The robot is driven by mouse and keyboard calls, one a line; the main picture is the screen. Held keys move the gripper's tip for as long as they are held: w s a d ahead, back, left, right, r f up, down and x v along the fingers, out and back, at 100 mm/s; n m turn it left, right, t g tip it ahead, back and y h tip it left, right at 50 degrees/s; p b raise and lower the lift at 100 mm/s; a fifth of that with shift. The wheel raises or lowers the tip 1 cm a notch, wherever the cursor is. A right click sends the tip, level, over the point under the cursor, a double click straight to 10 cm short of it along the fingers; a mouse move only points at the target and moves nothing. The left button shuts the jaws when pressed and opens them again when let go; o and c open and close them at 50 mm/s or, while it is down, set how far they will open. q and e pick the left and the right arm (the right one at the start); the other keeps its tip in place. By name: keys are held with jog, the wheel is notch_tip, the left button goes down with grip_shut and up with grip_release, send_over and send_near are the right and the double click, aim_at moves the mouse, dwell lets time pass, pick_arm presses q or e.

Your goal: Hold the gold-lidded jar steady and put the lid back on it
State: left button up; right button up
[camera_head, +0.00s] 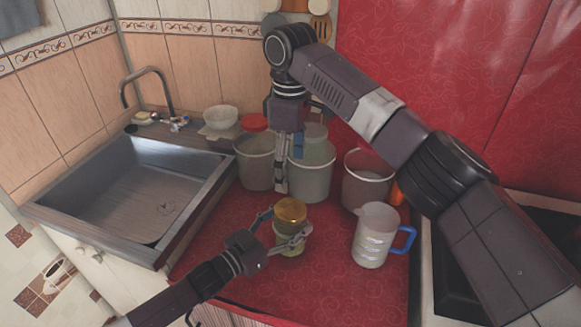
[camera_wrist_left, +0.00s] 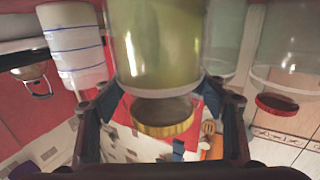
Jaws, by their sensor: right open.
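The jar (camera_head: 290,243) has a yellow-green body and stands on the red counter. It also shows large and inverted in the left wrist view (camera_wrist_left: 155,45). The gold lid (camera_head: 291,210) appears on top of the jar in the head view. In the left wrist view the lid (camera_wrist_left: 163,122) shows past the jar's end with a greyish band between, so I cannot tell if it is seated. My left gripper (camera_head: 283,228) has its fingers on both sides of the jar, closed on it. My right gripper (camera_head: 283,188) points down just above the lid, open and empty.
A white measuring jug (camera_head: 370,243) with a blue handle stands right of the jar. Several large clear canisters (camera_head: 312,178) stand close behind, one with a red lid (camera_head: 253,122). A steel sink (camera_head: 150,190) is at left. The counter's front edge is near.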

pick_arm(q)
jog(key=shift+o, duration=1.4)
jog(key=v, duration=1.2)
jog(key=shift+s, duration=0.1)
